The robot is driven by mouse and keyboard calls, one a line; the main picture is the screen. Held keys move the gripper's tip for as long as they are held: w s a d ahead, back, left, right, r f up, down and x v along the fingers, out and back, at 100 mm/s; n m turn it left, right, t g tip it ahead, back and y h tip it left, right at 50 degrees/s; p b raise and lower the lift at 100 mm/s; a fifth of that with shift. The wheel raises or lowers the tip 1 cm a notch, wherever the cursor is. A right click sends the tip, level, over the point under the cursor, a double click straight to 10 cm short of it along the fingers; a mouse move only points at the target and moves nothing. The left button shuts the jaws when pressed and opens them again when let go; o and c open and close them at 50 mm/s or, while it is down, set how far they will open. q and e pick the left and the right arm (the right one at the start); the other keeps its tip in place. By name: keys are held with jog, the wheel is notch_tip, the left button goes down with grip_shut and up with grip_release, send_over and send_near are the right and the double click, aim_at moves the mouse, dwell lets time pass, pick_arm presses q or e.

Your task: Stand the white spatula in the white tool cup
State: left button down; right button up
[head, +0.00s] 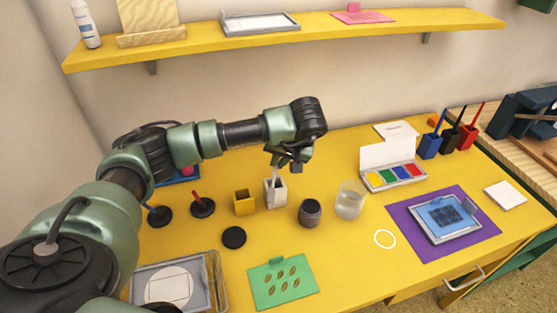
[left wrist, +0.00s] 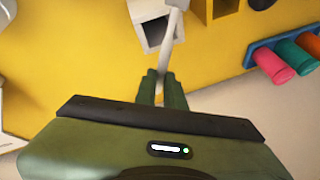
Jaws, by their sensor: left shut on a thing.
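The white tool cup (head: 276,194) stands on the yellow table between a yellow cup and a dark grey cup. It also shows at the top of the left wrist view (left wrist: 146,10), with its dark opening partly in sight. My left gripper (head: 280,158) is just above the cup, its fingers (left wrist: 161,88) shut on the white spatula (left wrist: 167,48). In the head view the spatula (head: 275,172) hangs nearly upright at the cup's mouth. I cannot tell whether its lower end is inside the cup or in front of it. My right gripper is not in view.
A yellow cup (head: 244,202) stands close on the left and a dark grey cup (head: 310,213) on the right. A clear glass (head: 350,199) is farther right. A black disc (head: 233,237) and a green stencil card (head: 283,282) lie in front. A shelf (head: 300,33) runs above.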

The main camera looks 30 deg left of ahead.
pick_arm(q)
jog(key=shift+f+b, duration=0.3)
jog(key=shift+f, duration=0.3)
jog(key=c, duration=1.5)
grip_release()
jog(key=shift+r, duration=0.1)
jog(key=v, duration=1.3)
jog(key=shift+a+p, duration=0.2)
jog(key=shift+p, duration=0.15)
jog(key=shift+w+r, duration=0.1)
